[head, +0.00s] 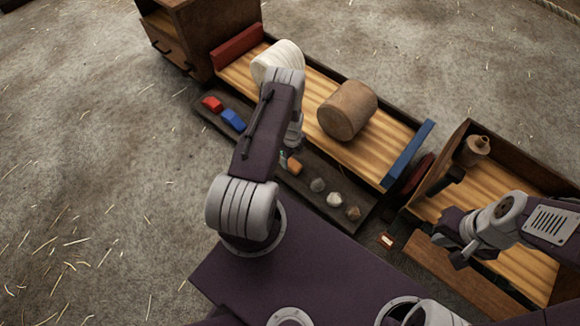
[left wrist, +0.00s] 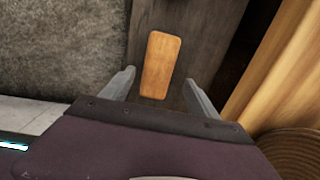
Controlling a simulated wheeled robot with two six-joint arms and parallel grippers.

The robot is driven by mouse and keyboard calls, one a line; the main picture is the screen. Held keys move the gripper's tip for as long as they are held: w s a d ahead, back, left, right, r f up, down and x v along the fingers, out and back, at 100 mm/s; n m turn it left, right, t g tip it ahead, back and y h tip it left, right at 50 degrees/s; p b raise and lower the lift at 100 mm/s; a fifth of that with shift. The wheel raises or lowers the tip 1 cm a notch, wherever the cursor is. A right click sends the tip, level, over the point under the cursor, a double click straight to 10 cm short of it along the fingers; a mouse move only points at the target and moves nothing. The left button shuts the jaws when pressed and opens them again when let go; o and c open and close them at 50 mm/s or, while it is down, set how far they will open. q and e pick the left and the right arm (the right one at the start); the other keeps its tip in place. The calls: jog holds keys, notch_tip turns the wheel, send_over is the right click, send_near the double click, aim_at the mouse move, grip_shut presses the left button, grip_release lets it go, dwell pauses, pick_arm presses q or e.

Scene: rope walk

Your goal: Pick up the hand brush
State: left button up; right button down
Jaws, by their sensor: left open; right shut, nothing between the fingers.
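An orange-brown wooden block with rounded corners, which looks like the back of the hand brush (left wrist: 160,65), lies in the dark tray in the left wrist view. It also shows as a small orange shape in the head view (head: 294,167). No bristles show. My left gripper (left wrist: 161,78) is open, with one finger on each side of the block's near end and gaps between. In the head view my left arm hides most of that gripper. My right gripper (head: 447,251) is shut and empty, above the wooden box at the right.
The long dark tray (head: 268,150) also holds a red block (head: 212,104), a blue block (head: 232,120) and several small lumps. Behind it, a wooden bed (head: 376,157) carries a white coil (head: 280,58) and a brown drum (head: 347,109). A wooden cabinet (head: 205,35) stands at the back left.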

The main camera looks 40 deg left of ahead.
aim_at(291, 162)
pick_arm(q)
jog(key=shift+f, duration=0.15)
jog(key=f+b, duration=0.4)
jog(key=f, duration=0.1)
jog(key=shift+s+a+f, duration=0.1)
jog(key=shift+s+a, duration=0.05)
jog(key=shift+s, duration=0.1)
jog(key=shift+c, duration=0.6)
grip_shut()
